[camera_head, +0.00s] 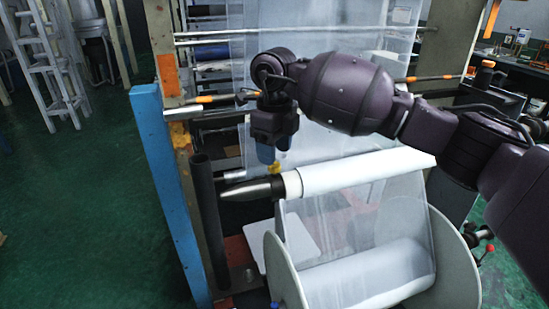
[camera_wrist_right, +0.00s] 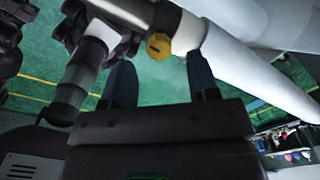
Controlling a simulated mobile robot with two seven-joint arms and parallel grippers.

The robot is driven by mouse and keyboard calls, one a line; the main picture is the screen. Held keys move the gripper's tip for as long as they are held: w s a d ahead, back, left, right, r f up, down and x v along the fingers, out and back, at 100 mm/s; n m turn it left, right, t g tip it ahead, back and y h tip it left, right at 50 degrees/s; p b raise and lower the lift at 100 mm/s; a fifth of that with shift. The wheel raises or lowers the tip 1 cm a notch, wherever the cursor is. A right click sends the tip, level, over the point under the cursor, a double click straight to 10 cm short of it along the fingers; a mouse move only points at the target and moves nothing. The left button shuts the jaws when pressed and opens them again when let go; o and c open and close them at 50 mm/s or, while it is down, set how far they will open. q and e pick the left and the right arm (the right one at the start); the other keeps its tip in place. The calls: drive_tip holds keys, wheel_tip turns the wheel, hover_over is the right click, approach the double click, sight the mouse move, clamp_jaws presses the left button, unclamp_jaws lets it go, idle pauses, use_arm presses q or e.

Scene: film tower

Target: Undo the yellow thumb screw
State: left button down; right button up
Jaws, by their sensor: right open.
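The yellow thumb screw (camera_head: 275,168) sits on the dark tapered end of the shaft (camera_head: 250,188) beside the white roll (camera_head: 365,170). In the right wrist view the thumb screw (camera_wrist_right: 158,45) shows as a yellow knob on the shaft. My right gripper (camera_head: 273,154) points down just above the screw. Its two blue fingers are apart in the right wrist view (camera_wrist_right: 159,62), with the screw between their lines and slightly beyond the tips. Nothing is held. Contact with the screw cannot be made out. My left gripper is not in view.
A blue upright post (camera_head: 167,190) and a dark vertical tube (camera_head: 209,220) stand left of the shaft. Clear film (camera_head: 330,120) hangs behind my right arm. A large film roll with round flanges (camera_head: 365,275) sits below. Green floor (camera_head: 80,200) is open at left.

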sight(274, 170)
drive_tip(key=shift+f, duration=1.6)
drive_tip(key=shift+c, duration=0.5)
drive_tip(key=c, duration=0.8)
drive_tip(key=shift+c, duration=0.3)
